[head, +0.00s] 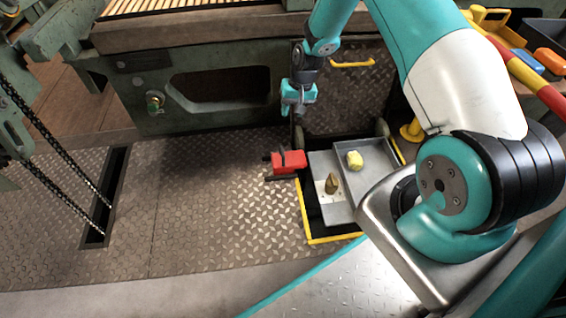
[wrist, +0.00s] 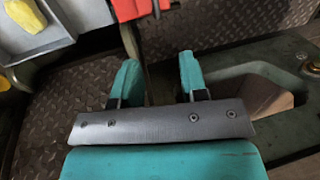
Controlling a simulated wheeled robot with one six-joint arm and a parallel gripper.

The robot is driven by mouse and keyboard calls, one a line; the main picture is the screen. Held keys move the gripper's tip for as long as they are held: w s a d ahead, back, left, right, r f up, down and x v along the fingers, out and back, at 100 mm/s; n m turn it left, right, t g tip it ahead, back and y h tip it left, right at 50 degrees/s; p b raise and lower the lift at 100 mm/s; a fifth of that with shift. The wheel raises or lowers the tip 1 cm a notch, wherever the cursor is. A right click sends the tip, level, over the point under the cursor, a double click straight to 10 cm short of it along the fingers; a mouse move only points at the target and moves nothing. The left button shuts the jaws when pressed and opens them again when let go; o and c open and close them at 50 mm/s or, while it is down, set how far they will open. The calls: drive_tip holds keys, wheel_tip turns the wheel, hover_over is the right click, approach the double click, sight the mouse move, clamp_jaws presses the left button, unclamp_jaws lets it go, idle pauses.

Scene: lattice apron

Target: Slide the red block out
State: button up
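The red block (head: 289,161) sits at the left edge of a grey tray (head: 379,152), with dark bars beside it. In the wrist view the red block (wrist: 128,9) shows at the top edge, partly cut off, with a dark bar at its near side. My gripper (head: 298,108) is above and behind the block in the head view, apart from it. In the wrist view my gripper (wrist: 158,75) has its two teal fingers spread with nothing between them.
The tray holds a yellow block (head: 354,159) and a brownish piece (head: 332,184) on a pale patch. A yellow-edged opening surrounds the tray. A green machine frame (head: 150,105) stands behind. The patterned metal floor (head: 200,220) at left is clear, apart from a slot with chains.

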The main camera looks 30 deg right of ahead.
sight(283, 152)
drive_tip(key=b+x, duration=0.3)
drive_tip(key=x, duration=0.3)
drive_tip(key=b+x, duration=0.3)
drive_tip(key=x, duration=0.3)
drive_tip(key=d+b+x, duration=0.1)
drive_tip(key=b+x, duration=0.2)
drive_tip(key=x, duration=0.4)
drive_tip(key=shift+s+f, duration=0.15)
